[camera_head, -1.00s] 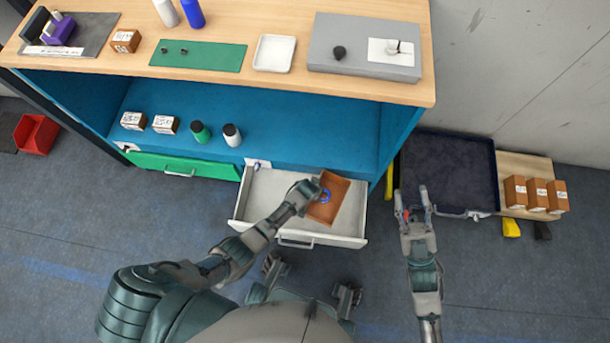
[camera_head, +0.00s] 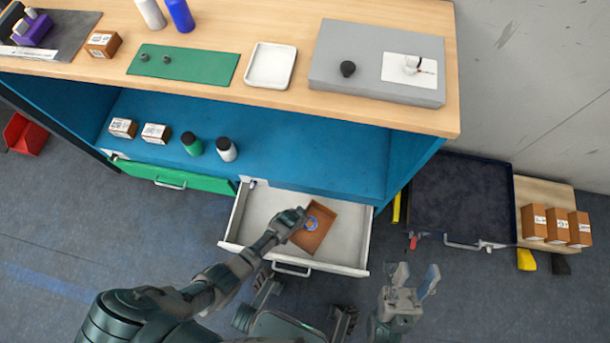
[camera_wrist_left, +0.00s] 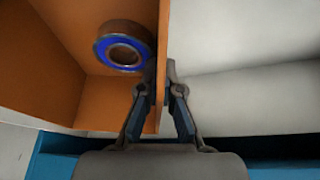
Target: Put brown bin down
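The brown bin (camera_head: 320,234) is at the white open drawer (camera_head: 257,207), turned at an angle to its walls. A ring with a blue band (camera_head: 311,223) lies inside the bin; it also shows in the left wrist view (camera_wrist_left: 122,48). My left gripper (camera_head: 293,219) is at the bin's left wall. In the left wrist view, its fingers (camera_wrist_left: 163,78) sit on either side of the bin wall, close against it. Whether the bin's underside touches the drawer floor cannot be told. My right gripper (camera_head: 415,280) is open and empty, right of the drawer.
A blue shelf (camera_head: 280,150) and wooden top (camera_head: 300,97) stand beyond the drawer. A dark tray (camera_head: 460,200) and several brown boxes (camera_head: 556,227) are at the right. A green drawer front (camera_head: 190,183) is at the left.

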